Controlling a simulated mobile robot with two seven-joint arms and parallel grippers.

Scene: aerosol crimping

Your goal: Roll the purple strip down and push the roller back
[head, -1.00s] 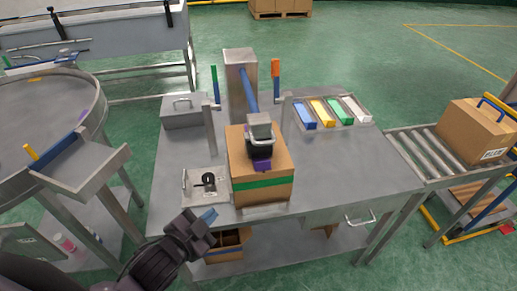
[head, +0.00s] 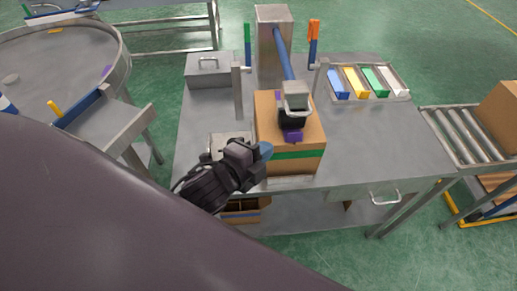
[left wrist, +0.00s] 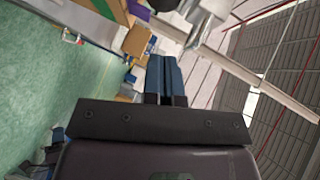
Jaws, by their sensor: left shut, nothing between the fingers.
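The cardboard box (head: 268,112) stands on the metal table with a green band (head: 300,154) across its front. A purple strip (head: 292,136) hangs over the box's top front edge. The roller (head: 292,112), a dark piece under a grey head on a blue arm, rests at the strip, covering part of it. My left gripper (head: 264,151) is shut and empty, its blue fingertips in front of the box's left front corner, left of and below the strip. Contact with the box cannot be told. The closed fingers also show in the left wrist view (left wrist: 165,80). My right gripper is out of view.
A grey lidded box (head: 209,70) stands at the table's back left. A tray with coloured blocks (head: 352,82) lies at the back right. A roller conveyor (head: 462,135) adjoins the right side. The table right of the box is clear.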

